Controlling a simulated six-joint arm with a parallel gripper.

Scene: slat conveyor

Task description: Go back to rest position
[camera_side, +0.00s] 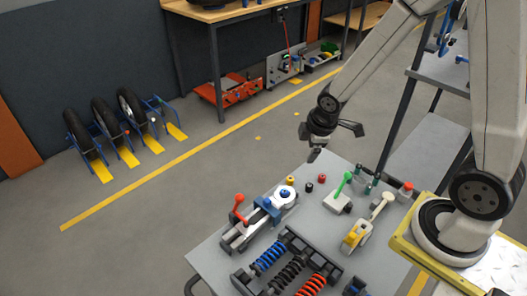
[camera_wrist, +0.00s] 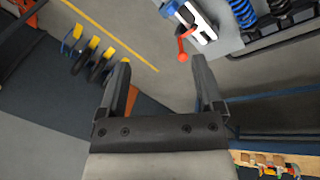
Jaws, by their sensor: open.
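My gripper (camera_side: 314,152) is raised near the back edge of the grey work table (camera_side: 213,257) in the side view. In the wrist view my gripper (camera_wrist: 158,82) has its two dark fingers spread wide apart, with only floor and wall showing between them. It is open and empty and touches nothing that I can see. My pale grey arm reaches over from its yellow-edged base at the right.
The table carries a clamp with a red-knobbed lever (camera_side: 240,200), a green-handled lever (camera_side: 343,184), and blue, black and red springs (camera_side: 290,262). A grey shelf rack (camera_side: 430,140) stands close behind the arm.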

